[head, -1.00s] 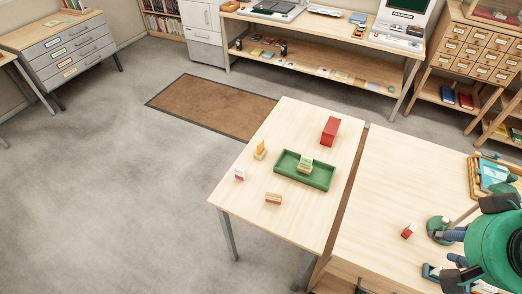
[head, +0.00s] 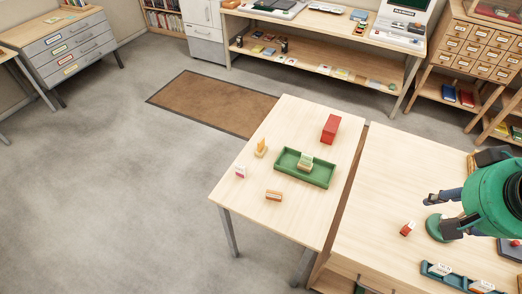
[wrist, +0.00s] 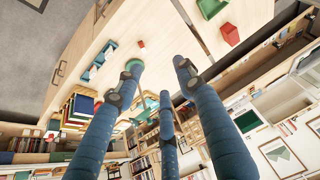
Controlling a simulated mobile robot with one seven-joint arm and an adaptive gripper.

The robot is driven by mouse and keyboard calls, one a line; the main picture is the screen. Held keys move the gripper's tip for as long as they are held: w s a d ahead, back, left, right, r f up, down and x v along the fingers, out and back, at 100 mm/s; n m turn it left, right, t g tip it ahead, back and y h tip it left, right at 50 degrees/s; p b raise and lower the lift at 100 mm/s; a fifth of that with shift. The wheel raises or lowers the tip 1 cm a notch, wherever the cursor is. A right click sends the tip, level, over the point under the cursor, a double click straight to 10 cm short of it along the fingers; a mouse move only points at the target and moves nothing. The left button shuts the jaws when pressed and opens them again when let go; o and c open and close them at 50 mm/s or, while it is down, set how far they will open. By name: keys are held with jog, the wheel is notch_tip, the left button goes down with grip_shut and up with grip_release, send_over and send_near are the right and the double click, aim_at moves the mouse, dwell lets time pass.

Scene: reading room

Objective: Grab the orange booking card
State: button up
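A small orange card (head: 261,144) stands upright in a pale wooden block near the left edge of the left table; I take it as the booking card. An orange block with a pale stripe (head: 273,195) lies nearer the front of that table, and I cannot tell if it is a card. My gripper (head: 443,213) is over the right table, well to the right of the orange card. Its blue fingers are spread and empty; they also show in the wrist view (wrist: 160,75). I cannot make out the orange card in the wrist view.
A green tray (head: 319,180) holding a small card block stands mid-table, with a red box (head: 330,128) behind it. A pink-and-white piece (head: 240,172) stands at the left edge. A red block (head: 407,228) and a blue rack (head: 435,274) are on the right table. A gap separates the tables.

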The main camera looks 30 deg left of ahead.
jog(key=w+a+r+g+p, duration=0.1)
jog(key=w+a+p, duration=0.1)
jog(key=w+a, duration=0.75)
jog(key=w+a+r+g+p, duration=0.1)
jog(key=w+a+p, duration=0.1)
jog(key=w+a, duration=0.8)
jog(key=g+p, duration=0.3)
jog(key=p, duration=0.3)
send_over(261, 140)
notch_tip(261, 140, down, 31)
jog(key=shift+w+m, duration=0.15)
jog(key=shift+m, duration=0.25)
jog(key=shift+f, duration=0.15)
jog(key=shift+f, duration=4.15)
